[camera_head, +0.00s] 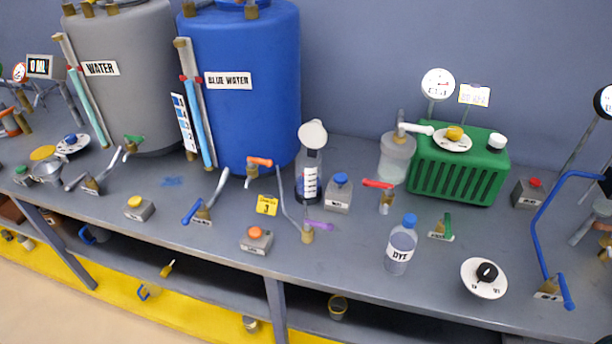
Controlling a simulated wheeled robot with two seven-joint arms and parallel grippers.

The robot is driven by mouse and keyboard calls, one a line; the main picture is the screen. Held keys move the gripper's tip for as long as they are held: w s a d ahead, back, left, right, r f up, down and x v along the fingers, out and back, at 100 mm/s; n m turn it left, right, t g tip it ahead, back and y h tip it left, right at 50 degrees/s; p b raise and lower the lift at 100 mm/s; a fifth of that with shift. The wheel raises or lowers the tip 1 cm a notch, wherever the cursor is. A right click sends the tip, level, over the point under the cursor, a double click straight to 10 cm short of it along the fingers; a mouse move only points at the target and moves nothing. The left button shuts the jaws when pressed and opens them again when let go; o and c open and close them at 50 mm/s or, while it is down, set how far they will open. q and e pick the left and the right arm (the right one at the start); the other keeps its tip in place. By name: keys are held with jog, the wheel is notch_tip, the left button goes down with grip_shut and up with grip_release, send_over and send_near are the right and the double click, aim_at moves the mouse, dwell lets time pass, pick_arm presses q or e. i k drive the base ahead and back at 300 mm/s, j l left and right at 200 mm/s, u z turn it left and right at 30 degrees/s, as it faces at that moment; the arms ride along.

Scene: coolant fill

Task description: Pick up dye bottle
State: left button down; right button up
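The dye bottle (400,246) stands upright on the grey bench, right of the middle and close to the front edge. It is a clear bottle with a blue cap and a white label reading DYE. Nothing covers it in the head view. Neither of my grippers shows in this view.
A small green-handled valve (442,230) is right of the bottle, and a white dial (484,278) with a black knob is further right. Behind are a red-handled valve (384,192) and a green box (458,172). Bare bench lies left of the bottle. A tall blue lever (545,225) stands at far right.

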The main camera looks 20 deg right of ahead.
aim_at(403, 242)
jog(key=k+l+z, duration=0.1)
jog(key=z, duration=1)
jog(key=i+l, duration=0.05)
